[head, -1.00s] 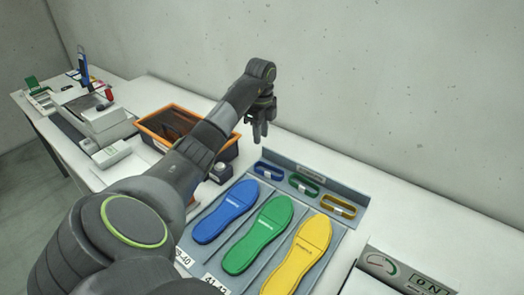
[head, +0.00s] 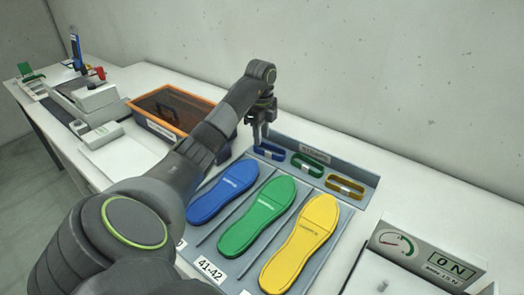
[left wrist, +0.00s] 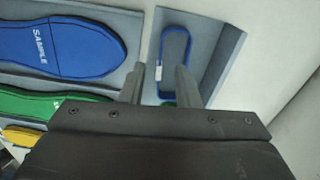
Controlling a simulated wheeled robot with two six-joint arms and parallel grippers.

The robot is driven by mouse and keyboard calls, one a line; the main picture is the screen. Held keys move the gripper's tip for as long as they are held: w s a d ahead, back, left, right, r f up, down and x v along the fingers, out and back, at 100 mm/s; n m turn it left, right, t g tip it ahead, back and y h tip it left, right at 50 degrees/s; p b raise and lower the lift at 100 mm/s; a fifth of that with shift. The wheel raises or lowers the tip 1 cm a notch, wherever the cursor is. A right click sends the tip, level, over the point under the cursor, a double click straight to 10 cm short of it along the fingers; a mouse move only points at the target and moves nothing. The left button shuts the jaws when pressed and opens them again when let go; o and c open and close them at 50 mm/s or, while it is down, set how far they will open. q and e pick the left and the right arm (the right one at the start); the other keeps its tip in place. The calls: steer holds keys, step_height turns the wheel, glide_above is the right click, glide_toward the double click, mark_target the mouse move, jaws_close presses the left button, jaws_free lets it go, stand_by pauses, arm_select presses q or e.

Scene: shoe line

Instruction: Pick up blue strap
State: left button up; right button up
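The blue strap (head: 267,154) is a flat loop with a white tag. It lies at the left end of a row of straps on the grey tray (head: 350,204), and also shows in the left wrist view (left wrist: 176,42). My left gripper (head: 260,141) is at the blue strap in the head view and partly covers it. In the left wrist view its two fingers (left wrist: 160,68) stand apart, with the tagged end of the strap showing between them. I cannot tell how high the fingertips are above it. My right gripper is not in view.
A green strap (head: 308,165) and a yellow strap (head: 345,187) lie to the right. Blue (head: 222,193), green (head: 257,216) and yellow (head: 301,243) insoles lie in front. An orange-rimmed bin (head: 134,105) stands left. A gauge box (head: 425,253) stands right. A wall rises behind.

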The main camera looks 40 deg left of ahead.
arm_select(q)
steer(key=shift+f+b, duration=0.65)
steer(key=shift+a+f+b, duration=0.2)
steer(key=shift+f+b, duration=0.9)
steer(key=shift+f, duration=0.75)
jaws_close()
